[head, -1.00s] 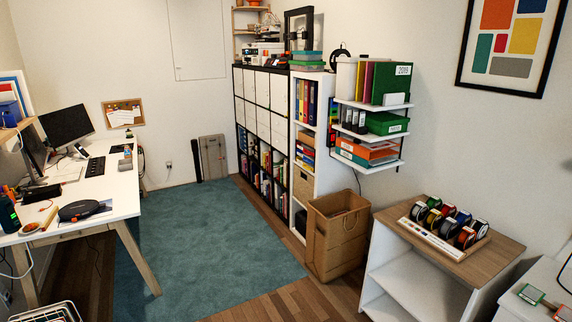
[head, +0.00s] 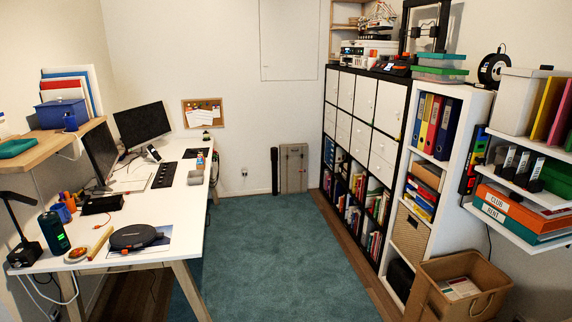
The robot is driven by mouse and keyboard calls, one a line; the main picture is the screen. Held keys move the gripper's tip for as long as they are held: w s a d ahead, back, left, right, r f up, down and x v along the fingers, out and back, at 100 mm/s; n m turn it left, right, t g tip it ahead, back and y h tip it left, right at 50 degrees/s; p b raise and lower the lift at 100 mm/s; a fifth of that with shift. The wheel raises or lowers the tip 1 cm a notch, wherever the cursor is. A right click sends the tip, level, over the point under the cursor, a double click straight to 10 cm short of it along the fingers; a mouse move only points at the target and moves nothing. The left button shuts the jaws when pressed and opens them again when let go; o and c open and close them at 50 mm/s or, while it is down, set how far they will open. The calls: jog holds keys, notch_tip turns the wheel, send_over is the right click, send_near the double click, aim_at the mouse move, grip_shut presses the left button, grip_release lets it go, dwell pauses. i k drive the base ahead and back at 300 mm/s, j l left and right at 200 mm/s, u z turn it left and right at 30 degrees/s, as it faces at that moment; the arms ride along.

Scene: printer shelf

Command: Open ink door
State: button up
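A white boxy machine (head: 368,48), which looks like a printer, stands on top of the tall black-framed shelf (head: 340,70) at the back right. It is small and far off, and I cannot make out an ink door on it or whether one is open. A model ship stands on or just behind it. My gripper is not in view.
A white desk (head: 145,215) runs along the left, with monitors and small items. Teal carpet (head: 280,240) lies clear in the middle. Wall shelves with folders jut out at right.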

aim_at(359, 59)
jog(key=i, duration=2.15)
jog(key=i+z, duration=0.2)
jog(key=i, duration=0.35)
jog(key=i+j+z, duration=0.15)
jog(key=i, duration=0.4)
jog(key=i+j+z, duration=0.2)
jog(key=i, duration=0.3)
jog(key=i+j+z, duration=0.15)
jog(key=i+j, duration=0.2)
jog(key=i, duration=0.2)
